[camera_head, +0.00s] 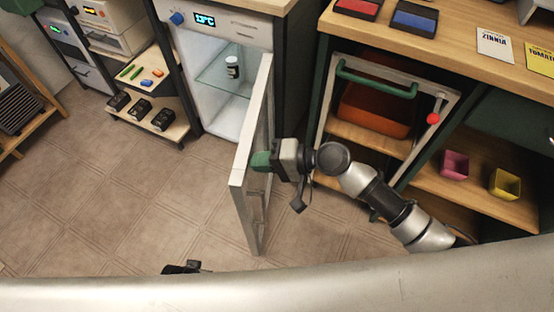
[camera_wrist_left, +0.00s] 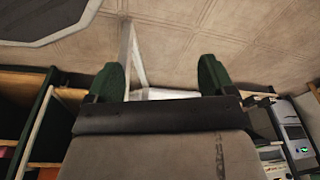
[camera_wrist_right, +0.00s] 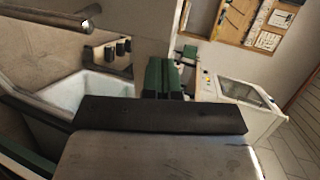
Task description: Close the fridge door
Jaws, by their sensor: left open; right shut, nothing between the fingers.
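The white fridge (camera_head: 214,37) stands at the back with a lit display reading about 13°C. Its door (camera_head: 240,184) is wide open, swung out toward me from the right side of the cabinet. A small dark jar (camera_head: 232,67) stands on the glass shelf inside. My right gripper (camera_head: 261,160) is shut and empty, on the right side of the door panel, at or very near its surface; I cannot tell if it touches. Its green fingers are together in the right wrist view (camera_wrist_right: 162,74). My left gripper (camera_wrist_left: 161,75) is open and empty in the left wrist view.
To the right, a wooden-topped bench (camera_head: 455,37) holds trays and seed packets, with a green-handled cabinet (camera_head: 375,82) below. A low shelf (camera_head: 150,112) with dark items stands left of the fridge. The tiled floor (camera_head: 120,200) left of the door is clear.

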